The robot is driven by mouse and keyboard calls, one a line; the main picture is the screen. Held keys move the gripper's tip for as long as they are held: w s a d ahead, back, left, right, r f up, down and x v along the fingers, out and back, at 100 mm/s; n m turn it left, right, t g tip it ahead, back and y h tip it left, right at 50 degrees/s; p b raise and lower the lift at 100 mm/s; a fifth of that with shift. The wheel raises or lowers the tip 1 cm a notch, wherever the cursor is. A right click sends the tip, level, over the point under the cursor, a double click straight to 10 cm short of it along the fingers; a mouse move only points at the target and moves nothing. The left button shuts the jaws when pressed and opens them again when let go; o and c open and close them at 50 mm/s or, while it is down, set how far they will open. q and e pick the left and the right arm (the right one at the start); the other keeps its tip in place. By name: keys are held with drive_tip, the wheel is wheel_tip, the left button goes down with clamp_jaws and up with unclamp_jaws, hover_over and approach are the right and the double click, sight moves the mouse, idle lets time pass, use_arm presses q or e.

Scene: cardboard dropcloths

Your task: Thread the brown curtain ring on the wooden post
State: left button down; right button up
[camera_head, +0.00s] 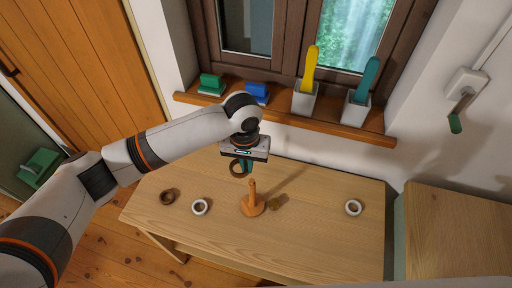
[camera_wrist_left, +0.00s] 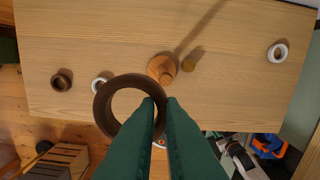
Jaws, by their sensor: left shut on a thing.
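My left gripper (camera_head: 246,164) is shut on a brown ring (camera_head: 236,168), which hangs off the left side of its green fingertips above the table. In the left wrist view the held ring (camera_wrist_left: 103,105) looks large and close, gripped at its rim by the fingers (camera_wrist_left: 161,108). The wooden post (camera_head: 252,192) stands upright on a round base on the table, its top just below the gripper in the head view. In the wrist view the post (camera_wrist_left: 162,68) shows outside the ring, to its upper right. The ring is apart from the post. My right gripper is not in view.
On the table (camera_head: 320,235) lie another brown ring (camera_head: 168,196), a white ring (camera_head: 200,206) left of the post, and a white ring (camera_head: 353,207) at the right. A small brownish piece (camera_head: 279,202) sits beside the post. A windowsill (camera_head: 330,128) with brushes and holders runs behind.

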use_arm(q)
drive_tip(key=d+f+b, duration=0.1)
drive_tip(key=d+f, duration=0.2)
drive_tip(key=f, duration=0.5)
drive_tip(key=shift+m, duration=0.4)
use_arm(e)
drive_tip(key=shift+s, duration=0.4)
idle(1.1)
use_arm(q)
drive_tip(key=shift+w, duration=0.1)
drive_tip(key=c, duration=1.5)
unclamp_jaws()
